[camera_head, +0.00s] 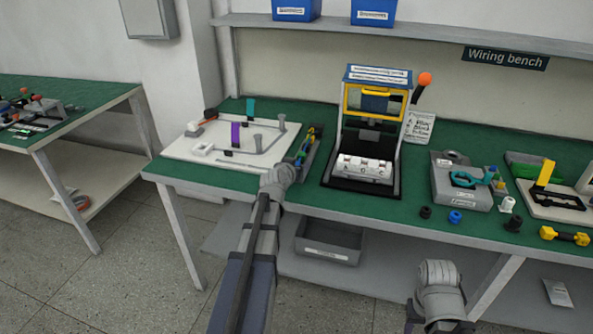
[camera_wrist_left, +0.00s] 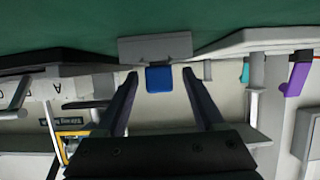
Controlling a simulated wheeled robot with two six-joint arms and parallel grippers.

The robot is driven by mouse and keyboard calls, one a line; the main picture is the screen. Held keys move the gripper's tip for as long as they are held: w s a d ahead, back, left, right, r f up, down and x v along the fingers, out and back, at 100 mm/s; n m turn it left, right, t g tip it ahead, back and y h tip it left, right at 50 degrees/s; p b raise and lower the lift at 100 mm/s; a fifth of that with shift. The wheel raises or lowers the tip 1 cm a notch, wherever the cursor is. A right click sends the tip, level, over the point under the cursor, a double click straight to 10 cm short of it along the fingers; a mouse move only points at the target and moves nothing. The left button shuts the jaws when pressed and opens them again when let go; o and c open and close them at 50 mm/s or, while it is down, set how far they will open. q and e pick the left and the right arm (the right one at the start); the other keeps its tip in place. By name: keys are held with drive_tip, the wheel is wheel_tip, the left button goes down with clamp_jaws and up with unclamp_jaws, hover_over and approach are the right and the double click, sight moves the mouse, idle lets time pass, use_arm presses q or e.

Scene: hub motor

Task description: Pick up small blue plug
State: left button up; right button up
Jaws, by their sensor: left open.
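A white board (camera_head: 205,155) with pegs lies at the left. A fixture with a yellow frame (camera_head: 375,100) stands mid-bench. A grey box (camera_head: 460,185) holds teal-handled pliers behind the plug. A yellow connector (camera_head: 565,236) lies to the right. A grey bin (camera_head: 328,240) is below.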

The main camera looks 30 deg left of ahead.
use_arm(q)
drive_tip(key=shift+c, duration=0.2)
clamp_jaws()
drive_tip(key=shift+r, duration=0.15)
idle(0.4)
wheel_tip(320, 180, up, 10)
drive_tip(key=p, duration=1)
